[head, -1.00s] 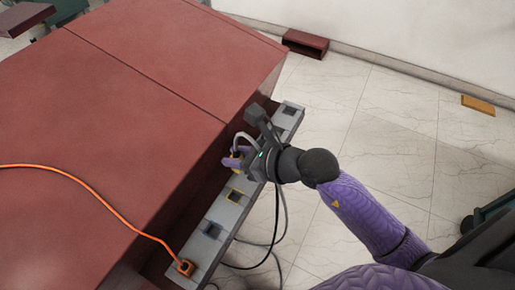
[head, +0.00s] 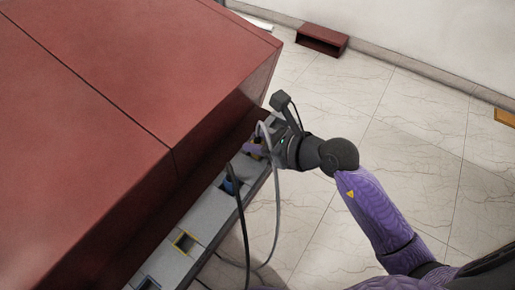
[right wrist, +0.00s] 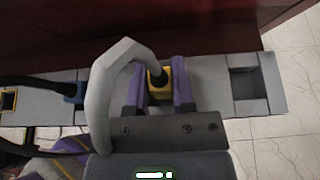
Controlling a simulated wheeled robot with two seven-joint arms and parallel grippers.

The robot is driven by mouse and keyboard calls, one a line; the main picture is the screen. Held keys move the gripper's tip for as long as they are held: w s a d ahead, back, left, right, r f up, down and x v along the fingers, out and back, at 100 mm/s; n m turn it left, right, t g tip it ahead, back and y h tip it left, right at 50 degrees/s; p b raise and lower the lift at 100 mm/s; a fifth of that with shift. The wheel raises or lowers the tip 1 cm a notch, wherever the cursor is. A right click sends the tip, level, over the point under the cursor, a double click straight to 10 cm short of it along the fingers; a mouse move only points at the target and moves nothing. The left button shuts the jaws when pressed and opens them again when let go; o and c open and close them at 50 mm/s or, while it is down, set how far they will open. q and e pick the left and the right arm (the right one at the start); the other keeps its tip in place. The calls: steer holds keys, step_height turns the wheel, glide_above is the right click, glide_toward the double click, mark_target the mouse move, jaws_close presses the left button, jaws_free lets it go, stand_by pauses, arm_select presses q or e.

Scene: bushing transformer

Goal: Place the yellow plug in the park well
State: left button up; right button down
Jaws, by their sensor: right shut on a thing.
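The yellow plug (right wrist: 165,93) has a grey cable looping from its top. My right gripper (right wrist: 159,90) is shut on it, one purple finger on each side. In the head view the right gripper (head: 257,149) is at the far part of the grey strip, and the plug is mostly hidden there. In the right wrist view a plain dark square well (right wrist: 244,84) lies in the strip to the right of the plug, empty. Whether the plug's lower end touches the strip cannot be told. My left gripper is not in view.
The grey strip (head: 205,217) runs along the red cabinet (head: 120,110). It holds a blue plug (head: 229,187) with a black cable and an empty yellow-rimmed socket (head: 183,242). A red open box (head: 321,40) stands by the wall.

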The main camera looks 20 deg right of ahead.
steer(key=shift+f, duration=0.6)
steer(key=c, duration=0.8)
jaws_free()
steer(key=shift+c, duration=0.2)
steer(key=o, duration=0.4)
steer(key=shift+c, duration=0.2)
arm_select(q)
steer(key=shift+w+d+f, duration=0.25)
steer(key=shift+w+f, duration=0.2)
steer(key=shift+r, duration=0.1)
